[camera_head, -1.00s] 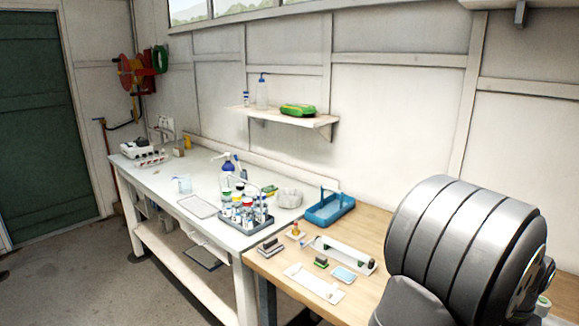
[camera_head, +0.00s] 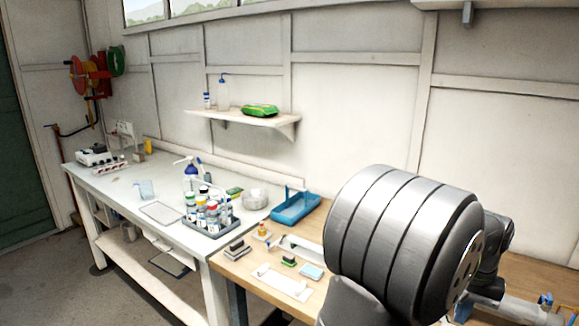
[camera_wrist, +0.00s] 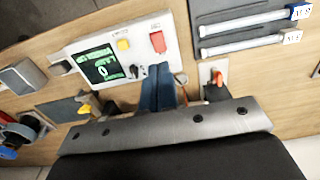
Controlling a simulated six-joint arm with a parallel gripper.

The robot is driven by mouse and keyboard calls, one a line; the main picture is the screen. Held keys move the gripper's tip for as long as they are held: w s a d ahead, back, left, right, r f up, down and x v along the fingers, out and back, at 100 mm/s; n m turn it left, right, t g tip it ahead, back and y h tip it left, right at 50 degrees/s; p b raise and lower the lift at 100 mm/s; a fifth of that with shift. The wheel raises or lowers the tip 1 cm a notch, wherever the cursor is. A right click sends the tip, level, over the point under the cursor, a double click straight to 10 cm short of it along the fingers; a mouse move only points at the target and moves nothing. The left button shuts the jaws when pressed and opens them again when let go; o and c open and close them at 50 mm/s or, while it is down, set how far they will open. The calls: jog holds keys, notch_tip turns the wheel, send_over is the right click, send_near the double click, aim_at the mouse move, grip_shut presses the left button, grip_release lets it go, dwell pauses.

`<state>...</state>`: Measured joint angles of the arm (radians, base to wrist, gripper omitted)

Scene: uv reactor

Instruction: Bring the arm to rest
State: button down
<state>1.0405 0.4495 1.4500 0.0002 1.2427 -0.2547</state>
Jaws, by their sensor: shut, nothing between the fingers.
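In the wrist view, my gripper (camera_wrist: 158,78) is shut and empty, with its two dark blue fingers side by side. The fingertips overlap the lower edge of a white control box (camera_wrist: 115,62) in the picture; I cannot tell the gap between them. The box has a green-lit display (camera_wrist: 100,65), a yellow button (camera_wrist: 123,45) and a red switch (camera_wrist: 158,42). In the head view, my large grey arm link fills the lower right and hides part of the wooden bench (camera_head: 232,268). I cannot make out the fingers there.
A grey panel with two white tubes (camera_wrist: 243,38) lies at the upper right of the wrist view. The head view shows a bottle rack (camera_head: 212,226), a blue tray (camera_head: 296,208), small blocks (camera_head: 238,250) on the bench, and a wall shelf (camera_head: 240,117).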

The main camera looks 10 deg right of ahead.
jog(key=s+a+r, duration=0.2)
jog(key=r, duration=0.6)
jog(key=s+a+r+t+h, duration=0.1)
jog(key=s+a+r, duration=0.1)
jog(key=r, duration=0.6)
jog(key=shift+r+t+h, duration=0.25)
jog(key=shift+t+h, duration=0.05)
jog(key=c, duration=0.9)
grip_release()
jog(key=o, duration=0.4)
jog(key=shift+d+f, duration=0.1)
jog(key=shift+d, duration=0.05)
jog(key=o, duration=0.3)
jog(key=shift+w+d+f+m, duration=0.15)
jog(key=shift+d+m, duration=0.1)
jog(key=shift+m, duration=0.25)
jog(key=shift+o, duration=1)
jog(key=d+f+m+g+y, duration=0.1)
jog(key=d+f+m, duration=0.6)
jog(key=m, duration=0.7)
jog(key=shift+d+f+m, duration=0.15)
jog(key=shift+d+m, duration=0.25)
jog(key=shift+d, duration=0.25)
jog(key=f, duration=0.3)
jog(key=f+m, duration=0.1)
jog(key=f, duration=0.3)
jog(key=d+f+m, duration=0.1)
jog(key=f, duration=0.3)
jog(key=shift+g+y, duration=0.3)
